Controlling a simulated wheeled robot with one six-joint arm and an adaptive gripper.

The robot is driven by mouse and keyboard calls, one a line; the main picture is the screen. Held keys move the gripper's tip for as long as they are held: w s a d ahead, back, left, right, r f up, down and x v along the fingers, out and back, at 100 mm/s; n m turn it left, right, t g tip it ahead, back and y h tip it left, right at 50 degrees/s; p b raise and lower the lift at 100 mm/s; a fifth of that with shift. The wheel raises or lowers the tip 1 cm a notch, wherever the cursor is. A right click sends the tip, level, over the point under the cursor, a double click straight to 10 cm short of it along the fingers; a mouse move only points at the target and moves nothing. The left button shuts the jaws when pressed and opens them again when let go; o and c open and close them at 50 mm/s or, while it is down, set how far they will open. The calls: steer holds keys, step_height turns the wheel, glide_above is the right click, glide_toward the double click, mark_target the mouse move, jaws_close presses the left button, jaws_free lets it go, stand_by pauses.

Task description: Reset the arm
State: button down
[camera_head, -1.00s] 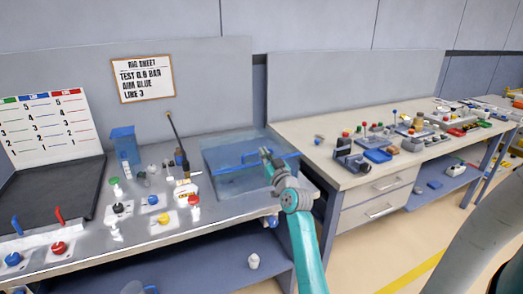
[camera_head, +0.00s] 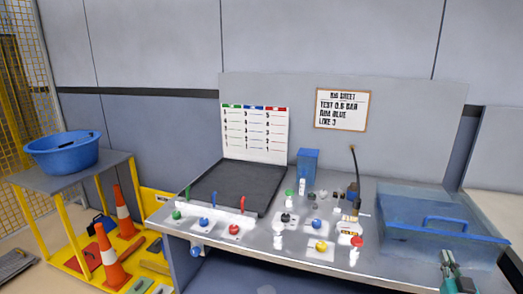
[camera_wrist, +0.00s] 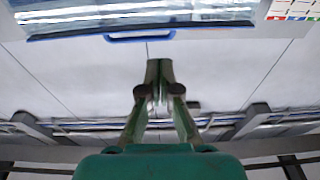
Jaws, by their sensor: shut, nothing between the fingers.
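My gripper (camera_wrist: 157,72) shows in the wrist view with its two fingers together and nothing between them. Beyond it are the pale wall and ceiling, and the blue handle of the clear bin (camera_wrist: 140,37) is near the top. In the head view my gripper (camera_head: 449,262) is at the lower right edge, in front of the clear blue bin (camera_head: 400,236) on the bench. It looks apart from the bench fittings. The rest of my arm is mostly out of the head view.
The metal bench (camera_head: 262,238) carries several coloured knobs and valves, a black tray (camera_head: 237,187) and a blue container (camera_head: 307,164). A rig sheet (camera_head: 342,109) hangs behind. At left, a yellow-framed cart (camera_head: 72,180) holds a blue basin (camera_head: 63,153) and orange cones (camera_head: 110,258).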

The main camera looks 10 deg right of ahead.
steer(key=s+a+f+n+y, duration=0.1)
steer(key=s+a+f, duration=0.45)
steer(key=a, duration=0.35)
steer(key=s+a+f+g+y, duration=0.15)
steer(key=s+a+f, duration=0.35)
steer(key=a, duration=0.5)
steer(key=s+a+f+n+y, duration=0.1)
steer(key=s+a+f+y, duration=0.1)
steer(key=s+a+f, duration=0.5)
steer(key=s+a+r+n+y, duration=0.2)
steer(key=s+a, duration=0.6)
steer(key=s, duration=0.2)
steer(key=s+a+r+n+y, duration=0.2)
steer(key=s+a+r+y, duration=0.1)
steer(key=s+a, duration=0.5)
steer(key=shift+s+a+r+g+y, duration=0.15)
steer(key=shift+s+a+g+y, duration=0.2)
steer(key=shift+s, duration=0.7)
